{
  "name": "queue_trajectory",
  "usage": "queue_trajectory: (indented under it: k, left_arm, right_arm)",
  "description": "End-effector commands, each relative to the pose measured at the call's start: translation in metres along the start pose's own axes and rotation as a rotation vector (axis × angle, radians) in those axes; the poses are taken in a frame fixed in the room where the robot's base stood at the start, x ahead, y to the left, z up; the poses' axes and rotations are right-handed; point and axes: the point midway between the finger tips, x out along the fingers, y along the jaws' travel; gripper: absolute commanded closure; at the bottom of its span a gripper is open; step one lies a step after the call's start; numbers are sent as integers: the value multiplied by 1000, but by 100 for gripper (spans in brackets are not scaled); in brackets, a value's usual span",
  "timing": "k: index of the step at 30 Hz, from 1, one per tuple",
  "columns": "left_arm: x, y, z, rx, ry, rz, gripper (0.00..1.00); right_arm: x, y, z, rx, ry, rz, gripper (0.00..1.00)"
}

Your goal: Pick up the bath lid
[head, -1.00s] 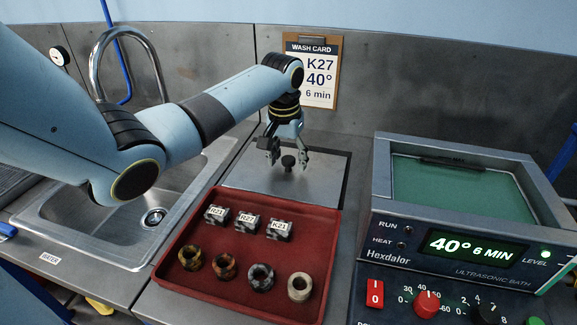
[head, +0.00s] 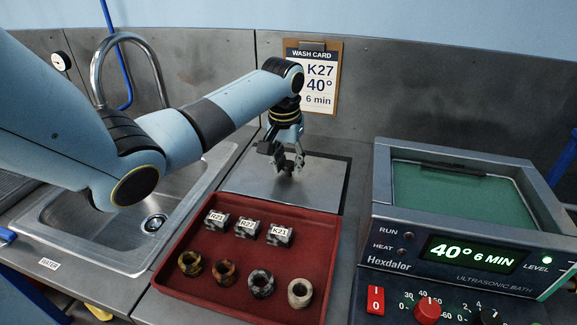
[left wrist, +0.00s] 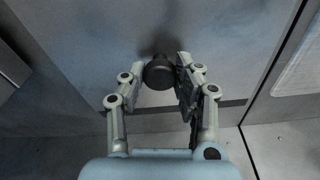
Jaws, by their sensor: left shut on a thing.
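The bath lid (head: 318,182) is a flat grey metal plate lying on the bench behind the red tray, with a small dark knob on top. My left gripper (head: 289,166) is over it, shut on the knob, which is mostly hidden by the fingers in the head view. In the left wrist view the round black knob (left wrist: 159,72) sits between the fingertips of the left gripper (left wrist: 160,76). The lid (left wrist: 225,35) fills much of that view below the fingers and appears to rest flat. My right gripper is not in view.
The ultrasonic bath (head: 383,185) stands open at the right, with green liquid inside. A red tray (head: 215,293) with several labelled blocks and rings lies in front of the lid. A sink (head: 75,235) is at the left. A wash card (head: 325,75) hangs behind.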

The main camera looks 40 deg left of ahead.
Motion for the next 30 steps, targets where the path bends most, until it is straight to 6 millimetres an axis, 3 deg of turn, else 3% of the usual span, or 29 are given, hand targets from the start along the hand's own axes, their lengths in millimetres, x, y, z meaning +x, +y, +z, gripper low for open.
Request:
queue_trajectory:
  k: [5, 9, 21, 30]
  left_arm:
    - [-16, 0, -4, 1, 6, 0, 100]
    - [-43, 0, -7, 2, 9, 0, 100]
    - [-101, 19, 74, 3, 4, 0, 100]
    - [-124, 26, 98, 0, 2, 1, 100]
  right_arm:
    - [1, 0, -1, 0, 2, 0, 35]
    - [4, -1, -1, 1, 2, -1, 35]
    - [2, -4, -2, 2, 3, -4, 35]
    - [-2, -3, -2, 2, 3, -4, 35]
